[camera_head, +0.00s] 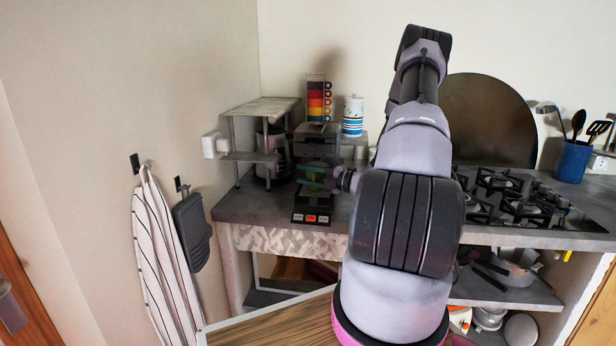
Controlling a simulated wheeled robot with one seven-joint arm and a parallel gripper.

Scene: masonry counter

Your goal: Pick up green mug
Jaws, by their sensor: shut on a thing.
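A small green mug (314,173) shows at the dark coffee machine (318,138), above its front base. It is small and partly hidden, so its outline is hard to make out. My gripper (328,177) reaches in from the right at the machine and is shut on the green mug. The fingers are small and dark against the machine. I cannot tell whether the mug touches the machine.
A rack of coloured mugs (317,99) and a white-and-blue canister (352,116) stand behind. A small metal shelf (268,108) is on the left. A gas hob (515,198) and a blue utensil pot (572,161) are on the right. My arm hides the counter's middle.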

